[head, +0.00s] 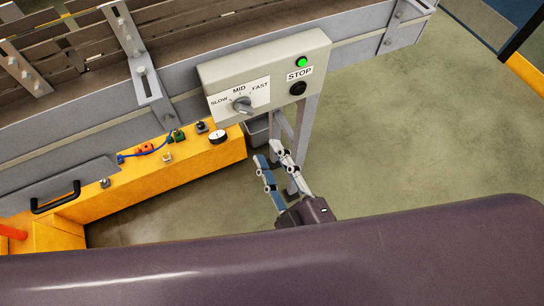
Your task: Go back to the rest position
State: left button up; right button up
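My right gripper (267,155) shows in the head view, below the control box, with its two fingers pointing up in the picture. The fingers stand apart with a gap between them, and I see nothing held. The gripper looks clear of the box and its post, though its exact distance from the post is hard to judge. My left gripper is not in view.
The grey control box (290,68) has a speed knob (241,105), a lit green button (302,62) and a dark stop button (298,88). Left are the conveyor's grey side rail (65,140) and a yellow beam (190,166) with small fittings. Floor (430,130) at right is clear.

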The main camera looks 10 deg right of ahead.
dwell(0.6)
jog(key=s+d+f+m+g+h+b, duration=0.15)
jog(key=s+f+g, duration=0.25)
jog(key=f, duration=1.6)
jog(key=s+d+f+m+g+h, duration=0.1)
jog(key=s+d+f+m+g, duration=0.2)
jog(key=f, duration=1.7)
jog(key=s+d+f+m+g+h, duration=0.1)
jog(key=s+d+f+m+g, duration=0.2)
jog(key=s+d+f, duration=0.4)
jog(key=s+d+f+m+g+h+b, duration=0.1)
jog(key=s+d+f+g, duration=0.5)
jog(key=s+f, duration=0.7)
jog(key=shift+d+f+m+h, duration=0.4)
jog(key=shift+d+m+h, duration=0.15)
jog(key=shift+d+m, duration=0.5)
